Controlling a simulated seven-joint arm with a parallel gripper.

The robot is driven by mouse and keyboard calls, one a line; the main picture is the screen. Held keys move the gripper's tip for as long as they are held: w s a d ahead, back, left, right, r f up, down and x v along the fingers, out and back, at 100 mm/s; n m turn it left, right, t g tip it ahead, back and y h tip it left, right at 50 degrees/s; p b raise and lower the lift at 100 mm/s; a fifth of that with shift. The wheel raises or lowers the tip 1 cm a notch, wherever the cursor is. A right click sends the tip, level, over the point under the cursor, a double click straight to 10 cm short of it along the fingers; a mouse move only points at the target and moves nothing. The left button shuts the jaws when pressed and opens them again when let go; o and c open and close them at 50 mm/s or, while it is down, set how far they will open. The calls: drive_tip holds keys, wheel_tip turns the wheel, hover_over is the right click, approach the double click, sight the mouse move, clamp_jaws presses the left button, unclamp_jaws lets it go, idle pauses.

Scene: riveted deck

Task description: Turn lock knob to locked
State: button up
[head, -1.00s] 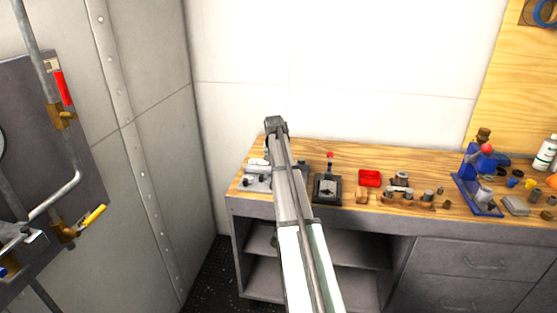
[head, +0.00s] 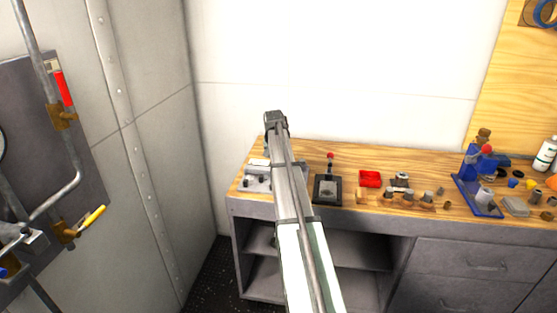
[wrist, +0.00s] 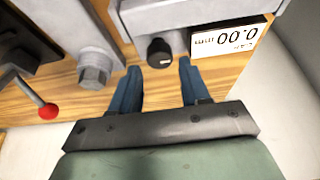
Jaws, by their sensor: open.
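A black knob (wrist: 159,52) with a short pale mark on its face sits on the front of a light grey instrument (wrist: 152,14), beside a display reading 0.00 mm, upside down in the wrist view. I take it as the lock knob. My gripper (wrist: 159,70) is open, its two blue fingers apart on either side of the knob's near end, with gaps to both. Nothing is held. In the head view the grey instrument (head: 257,174) stands at the bench's left end, partly behind my arm; my fingers are hidden there.
A hex bolt head (wrist: 95,68) and a red-tipped lever (wrist: 47,111) lie left of the fingers in the wrist view. The wooden bench (head: 340,155) also bears a red tray (head: 370,179) and a blue press (head: 478,190). Pipes with valves line the left wall.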

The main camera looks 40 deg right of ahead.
drive_tip(key=v, duration=1.1)
